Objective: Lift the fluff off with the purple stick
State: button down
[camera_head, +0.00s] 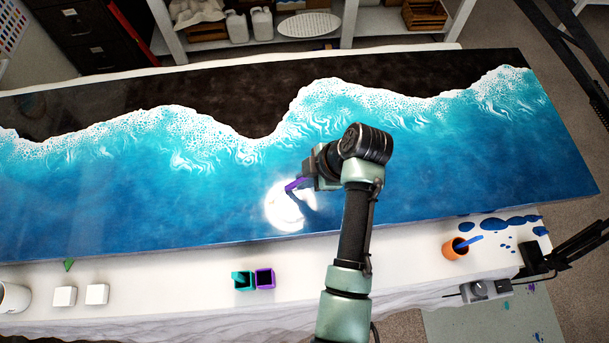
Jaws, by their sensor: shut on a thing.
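My gripper (307,180) is over the blue part of the resin-coated panel (420,190), left of my arm's wrist. It is shut on the purple stick (293,185), which points to the left and slightly down. The stick's tip is near a bright round glare on the glossy surface. I cannot tell whether the tip touches the resin. I cannot make out the fluff; it may be hidden by the glare, the stick or the gripper.
A purple cup (265,279) and a teal cup (243,282) stand on the white table's front strip (350,255). Two white blocks (80,295) are at the left. An orange cup (455,248) with a blue stick stands at the right, near blue spills (495,225).

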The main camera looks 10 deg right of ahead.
jog(key=shift+r, duration=0.1)
notch_tip(320, 180, up, 6)
jog(key=p, duration=0.5)
jog(key=shift+s, duration=0.1)
dwell(0.7)
